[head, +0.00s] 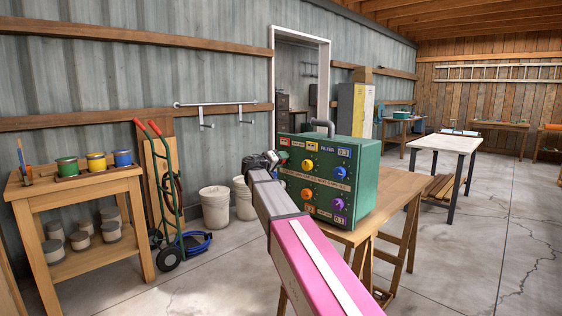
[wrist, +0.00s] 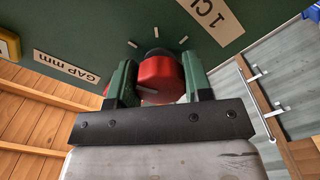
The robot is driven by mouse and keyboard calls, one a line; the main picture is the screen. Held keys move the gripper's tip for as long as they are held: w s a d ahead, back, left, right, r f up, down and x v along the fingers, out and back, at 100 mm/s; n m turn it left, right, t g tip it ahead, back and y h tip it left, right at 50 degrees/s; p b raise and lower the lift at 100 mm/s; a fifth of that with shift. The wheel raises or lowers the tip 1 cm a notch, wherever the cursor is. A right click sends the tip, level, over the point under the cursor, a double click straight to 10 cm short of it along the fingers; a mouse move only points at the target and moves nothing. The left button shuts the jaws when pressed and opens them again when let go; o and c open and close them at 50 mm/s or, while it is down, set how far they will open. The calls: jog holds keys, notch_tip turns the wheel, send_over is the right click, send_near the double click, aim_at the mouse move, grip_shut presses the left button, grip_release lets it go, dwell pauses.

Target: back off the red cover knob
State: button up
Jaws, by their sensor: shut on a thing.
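The green control box (head: 365,175) stands on a wooden trestle table, with yellow, blue, orange and purple knobs on its front. In the wrist view the red cover knob (wrist: 158,78) is on the box's green face, with white tick marks around it. My gripper (wrist: 160,82) has its two green fingers closed on either side of the red knob. In the head view my gripper (head: 262,162) is at the left edge of the box front.
The wooden trestle table (head: 392,213) bears the box. At left are a workbench (head: 85,185) with paint cans, a red-handled hand truck (head: 170,185) and white buckets (head: 214,208). A white-topped table (head: 447,143) stands behind at right. The concrete floor at right is clear.

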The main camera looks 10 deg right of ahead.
jog(key=n, duration=0.5)
jog(key=shift+n, duration=0.4)
dwell(0.3)
jog(key=o, duration=0.9)
jog(key=v, duration=1.1)
